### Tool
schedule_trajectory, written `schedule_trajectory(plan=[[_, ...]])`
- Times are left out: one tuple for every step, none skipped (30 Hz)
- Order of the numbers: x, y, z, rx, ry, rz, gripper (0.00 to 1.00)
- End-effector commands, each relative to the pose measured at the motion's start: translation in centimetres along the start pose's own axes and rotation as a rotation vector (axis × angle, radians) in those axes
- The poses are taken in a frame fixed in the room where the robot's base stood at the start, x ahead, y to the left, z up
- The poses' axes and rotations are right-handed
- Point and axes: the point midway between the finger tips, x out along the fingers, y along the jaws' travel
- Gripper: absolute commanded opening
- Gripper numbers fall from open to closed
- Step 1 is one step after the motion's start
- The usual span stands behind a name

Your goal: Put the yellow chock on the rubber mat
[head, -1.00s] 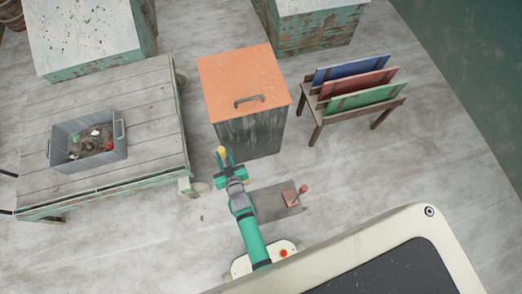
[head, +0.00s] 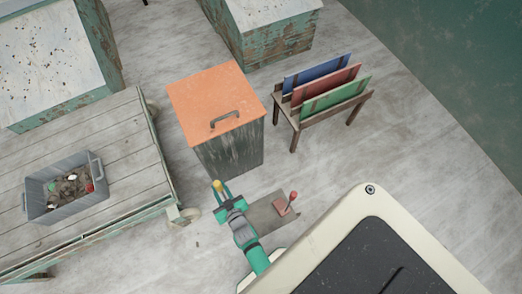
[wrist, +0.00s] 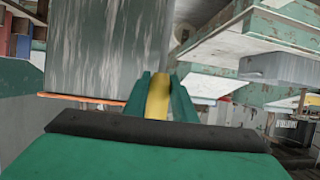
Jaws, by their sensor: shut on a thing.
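The yellow chock (head: 217,184) is between the fingertips of my gripper (head: 220,190), held in the air in front of the orange-lidded bin. In the wrist view the chock (wrist: 158,95) shows as a yellow strip between the two green fingers (wrist: 158,100), which are shut on it. Most of its shape is hidden by the fingers. A flat grey-brown sheet (head: 262,218) lies on the floor just right of my gripper; I cannot tell for sure whether it is the rubber mat.
A red block with a red-knobbed lever (head: 283,207) stands on the sheet's right part. The bin's orange lid (head: 205,95) is shut. A wooden cart (head: 110,125) carries a grey crate (head: 68,210) of scraps. A rack of coloured boards (head: 322,110) stands behind.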

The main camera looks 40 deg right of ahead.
Motion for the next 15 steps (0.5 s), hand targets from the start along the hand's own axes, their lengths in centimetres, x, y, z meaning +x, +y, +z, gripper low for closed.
schedule_trajectory(plan=[[-0.8, 1.3, 0.7, 0.007, 0.000, 0.023, 0.00], [-1.3, 2.1, 1.2, 0.013, -0.002, 0.037, 0.00], [-1.9, 3.0, 1.7, 0.019, -0.002, 0.052, 0.00], [-2.4, 3.7, 2.1, 0.024, -0.001, 0.065, 0.00], [-3.0, 4.4, 2.6, 0.029, -0.002, 0.078, 0.00], [-3.7, 5.3, 3.1, 0.035, -0.001, 0.094, 0.00], [-4.2, 5.8, 3.5, 0.039, 0.000, 0.104, 0.00], [-4.7, 6.3, 3.8, 0.044, -0.001, 0.114, 0.00], [-5.3, 7.0, 4.3, 0.049, 0.000, 0.126, 0.00], [-5.8, 7.4, 4.5, 0.051, 0.001, 0.134, 0.00], [-6.2, 7.8, 4.8, 0.055, 0.001, 0.141, 0.00], [-6.7, 8.4, 5.2, 0.060, 0.001, 0.151, 0.00], [-7.0, 8.7, 5.4, 0.062, 0.001, 0.157, 0.00], [-7.4, 8.9, 5.6, 0.064, 0.001, 0.162, 0.00], [-7.7, 9.2, 5.8, 0.067, 0.001, 0.168, 0.00]])
